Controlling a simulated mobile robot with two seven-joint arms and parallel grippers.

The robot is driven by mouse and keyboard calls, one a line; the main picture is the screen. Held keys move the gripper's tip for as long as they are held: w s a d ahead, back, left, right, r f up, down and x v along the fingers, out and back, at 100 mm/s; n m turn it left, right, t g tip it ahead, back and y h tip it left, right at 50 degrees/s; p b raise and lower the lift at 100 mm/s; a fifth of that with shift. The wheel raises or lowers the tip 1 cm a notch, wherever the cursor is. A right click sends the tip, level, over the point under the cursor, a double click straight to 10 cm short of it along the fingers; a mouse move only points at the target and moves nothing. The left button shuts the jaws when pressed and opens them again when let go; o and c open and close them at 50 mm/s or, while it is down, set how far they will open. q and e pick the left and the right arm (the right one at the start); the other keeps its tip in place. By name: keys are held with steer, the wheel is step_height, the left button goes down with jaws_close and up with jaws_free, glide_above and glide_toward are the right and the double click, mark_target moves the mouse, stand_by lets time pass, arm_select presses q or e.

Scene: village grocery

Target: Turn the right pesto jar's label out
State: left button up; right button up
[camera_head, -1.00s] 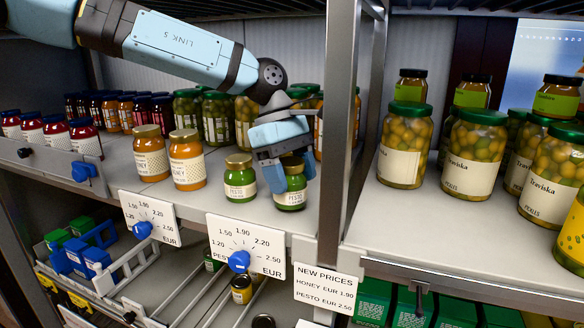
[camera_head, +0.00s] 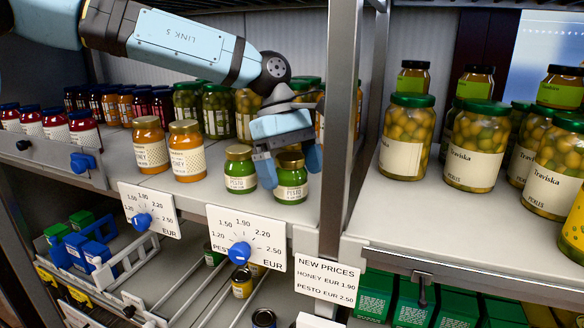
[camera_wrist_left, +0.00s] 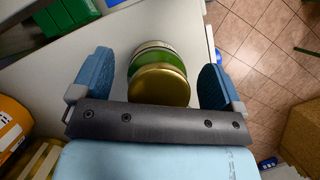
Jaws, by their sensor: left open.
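The right pesto jar (camera_head: 291,190) is a green jar with a gold lid, upright near the shelf's front edge. Its pale label faces the front in the head view. The left pesto jar (camera_head: 240,172) stands beside it, label also to the front. My left gripper (camera_head: 290,166) is open around the right jar's upper part, one finger on each side. In the left wrist view the gold lid (camera_wrist_left: 158,86) lies between the two blue fingers, with gaps on both sides. My right gripper is not in view.
Two honey jars (camera_head: 187,152) stand to the left. Taller green jars (camera_head: 218,112) stand behind. A metal post (camera_head: 340,130) rises close to the right of my gripper. A price dial (camera_head: 240,255) and a price card (camera_head: 326,281) hang at the front edge.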

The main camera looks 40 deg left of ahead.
arm_select(q)
steer(key=b+v, duration=0.1)
steer(key=v, duration=1.1)
